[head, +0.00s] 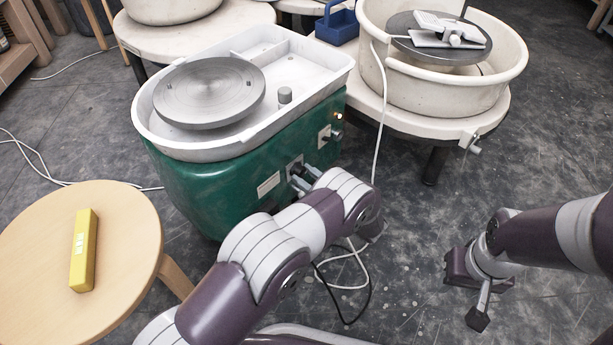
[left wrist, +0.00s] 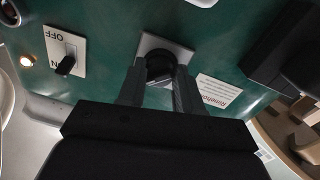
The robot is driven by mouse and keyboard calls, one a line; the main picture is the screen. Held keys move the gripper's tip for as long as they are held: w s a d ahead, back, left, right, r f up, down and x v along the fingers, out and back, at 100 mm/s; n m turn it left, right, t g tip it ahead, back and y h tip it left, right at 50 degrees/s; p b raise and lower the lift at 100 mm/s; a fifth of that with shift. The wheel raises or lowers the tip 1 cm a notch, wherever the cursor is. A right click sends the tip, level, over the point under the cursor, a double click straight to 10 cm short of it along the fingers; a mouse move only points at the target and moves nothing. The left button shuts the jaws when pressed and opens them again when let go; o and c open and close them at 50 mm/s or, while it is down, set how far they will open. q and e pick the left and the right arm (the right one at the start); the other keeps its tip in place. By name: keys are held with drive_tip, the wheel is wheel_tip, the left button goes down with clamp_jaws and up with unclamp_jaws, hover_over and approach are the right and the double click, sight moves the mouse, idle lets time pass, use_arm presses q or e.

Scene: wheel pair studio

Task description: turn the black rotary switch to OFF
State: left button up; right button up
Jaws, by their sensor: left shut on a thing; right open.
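The black rotary switch (left wrist: 160,68) is a round dark knob on a pale square plate, on the green front of the pottery wheel housing (head: 215,190). My left gripper (left wrist: 161,82) is shut on it, one finger on each side; it also shows in the head view (head: 303,178). The knob's pointer and any marks on its plate are hidden or too dark to read. Another plate (left wrist: 64,50), marked OFF, carries a small black lever (left wrist: 66,65) at its other end. My right gripper (head: 480,296) is open and empty over the floor.
An indicator light (left wrist: 27,62) glows beside the marked plate. A white label (left wrist: 217,92) is near the knob. A wooden stool (head: 130,235) with a yellow box (head: 83,250) stands at left. White cables lie on the floor; a second wheel (head: 490,65) stands at right.

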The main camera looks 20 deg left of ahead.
use_arm(q)
drive_tip(key=n, duration=0.4)
drive_tip(key=shift+f+n, duration=0.1)
drive_tip(key=shift+n, duration=0.2)
drive_tip(key=n, duration=0.4)
drive_tip(key=shift+n, duration=0.5)
drive_tip(key=o, duration=1)
drive_tip(key=shift+d, duration=0.1)
drive_tip(key=shift+o, duration=0.2)
drive_tip(key=shift+d, duration=0.25)
drive_tip(key=p+v, duration=0.3)
drive_tip(key=v, duration=0.9)
drive_tip(key=shift+f+p, duration=0.15)
drive_tip(key=shift+p, duration=0.15)
